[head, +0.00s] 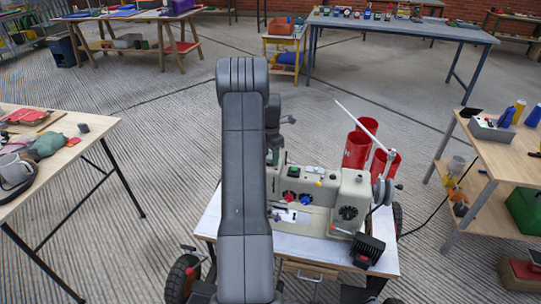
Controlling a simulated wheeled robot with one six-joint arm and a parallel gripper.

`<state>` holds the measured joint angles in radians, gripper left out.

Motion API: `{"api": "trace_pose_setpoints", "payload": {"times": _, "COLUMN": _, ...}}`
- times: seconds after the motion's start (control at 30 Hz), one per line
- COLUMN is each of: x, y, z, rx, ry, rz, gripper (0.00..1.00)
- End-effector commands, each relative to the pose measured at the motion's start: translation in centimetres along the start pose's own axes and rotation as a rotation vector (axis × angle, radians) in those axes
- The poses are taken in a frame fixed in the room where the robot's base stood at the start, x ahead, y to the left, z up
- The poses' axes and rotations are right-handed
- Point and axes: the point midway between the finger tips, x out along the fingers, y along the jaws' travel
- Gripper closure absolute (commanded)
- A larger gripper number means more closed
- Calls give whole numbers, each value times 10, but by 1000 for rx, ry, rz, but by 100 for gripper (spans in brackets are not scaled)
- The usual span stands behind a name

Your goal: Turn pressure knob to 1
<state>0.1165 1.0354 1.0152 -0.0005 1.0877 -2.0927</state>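A pale grey-green sewing machine (318,190) stands on a white-topped cart (388,257) in front of me. A black round dial (348,213) is on the front of its right-hand pillar. I cannot tell which of these is the pressure knob, and no numbers can be read. My raised arm covers the machine's left side. Part of my wrist shows behind the arm, above the machine's left end. My gripper's fingers are hidden.
Red cylinders (357,150) and a thin pale rod (360,122) rise behind the machine. A black box (367,250) is at the cart's front right. Cluttered wooden tables stand left (90,133) and right (500,160).

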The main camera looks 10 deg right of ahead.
Motion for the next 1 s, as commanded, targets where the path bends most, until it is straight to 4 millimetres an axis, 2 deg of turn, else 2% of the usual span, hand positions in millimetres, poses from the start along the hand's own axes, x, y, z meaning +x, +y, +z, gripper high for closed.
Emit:
{"api": "trace_pose_setpoints", "payload": {"times": 0.23, "x": 1, "y": -1, "z": 0, "rx": 1, "ry": 1, "rz": -2, "gripper": 48}}
{"api": "trace_pose_setpoints", "payload": {"times": 0.37, "x": -6, "y": 0, "z": 0, "rx": 1, "ry": 0, "rz": 0, "gripper": 48}}
{"api": "trace_pose_setpoints", "payload": {"times": 0.47, "x": -21, "y": 0, "z": 0, "rx": 1, "ry": 0, "rz": 1, "gripper": 48}}
{"api": "trace_pose_setpoints", "payload": {"times": 0.8, "x": -97, "y": 0, "z": 0, "rx": 1, "ry": -1, "rz": 2, "gripper": 48}}
{"api": "trace_pose_setpoints", "payload": {"times": 1.0, "x": -127, "y": 0, "z": 0, "rx": 0, "ry": 0, "rz": 0, "gripper": 48}}
